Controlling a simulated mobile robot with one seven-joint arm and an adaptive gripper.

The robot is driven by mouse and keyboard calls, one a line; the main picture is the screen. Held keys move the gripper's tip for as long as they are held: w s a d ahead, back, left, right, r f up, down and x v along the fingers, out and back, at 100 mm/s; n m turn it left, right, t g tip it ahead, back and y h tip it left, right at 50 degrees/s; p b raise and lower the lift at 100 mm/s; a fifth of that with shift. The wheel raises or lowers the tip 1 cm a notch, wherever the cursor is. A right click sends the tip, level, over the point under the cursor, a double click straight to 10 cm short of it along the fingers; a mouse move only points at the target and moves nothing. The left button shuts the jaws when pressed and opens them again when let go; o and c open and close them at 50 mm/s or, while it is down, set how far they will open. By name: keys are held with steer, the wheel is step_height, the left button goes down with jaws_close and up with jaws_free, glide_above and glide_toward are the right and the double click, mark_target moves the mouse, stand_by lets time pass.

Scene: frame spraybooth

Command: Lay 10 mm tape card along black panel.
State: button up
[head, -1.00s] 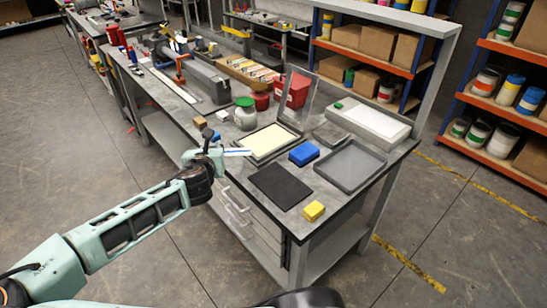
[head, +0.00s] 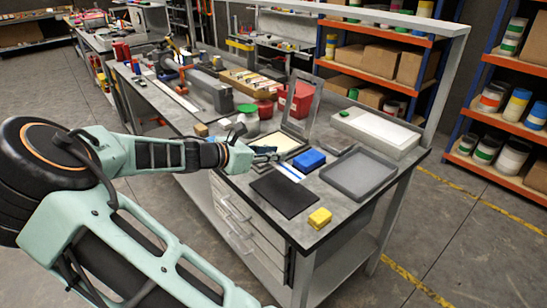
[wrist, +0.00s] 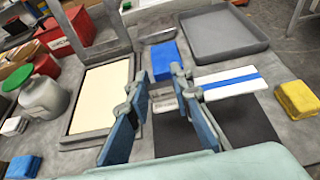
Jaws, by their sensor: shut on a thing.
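The tape card, white with a blue stripe (head: 289,172), is held by my gripper (head: 272,155) at the far edge of the black panel. It also shows in the wrist view (wrist: 230,82), reaching out to the right past the fingers. The black panel (head: 285,194) lies flat on the bench, and in the wrist view (wrist: 235,130) it is partly hidden by my fingers and the card. My gripper (wrist: 157,88) is shut on the card near its left end. I cannot tell whether the card touches the panel.
A blue block (head: 309,158) lies just beyond the card, and a yellow block (head: 319,218) by the panel's near right corner. A grey tray (head: 382,176) is to the right. A cream-filled frame (wrist: 105,95), a jar (head: 247,118) and a red bin (head: 297,99) stand behind.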

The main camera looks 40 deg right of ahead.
steer(key=b, duration=0.5)
glide_above(272, 182)
steer(key=shift+d+f, duration=0.2)
steer(key=shift+f, duration=1)
steer(key=shift+d+f, duration=0.15)
steer(key=shift+f, duration=1.8)
steer(key=shift+a+r, duration=0.1)
steer(key=shift+a, duration=0.1)
steer(key=shift+f+p, duration=0.6)
steer(key=shift+f, duration=0.15)
steer(key=o, duration=0.9)
steer(key=shift+o, duration=0.4)
steer(key=o, duration=0.4)
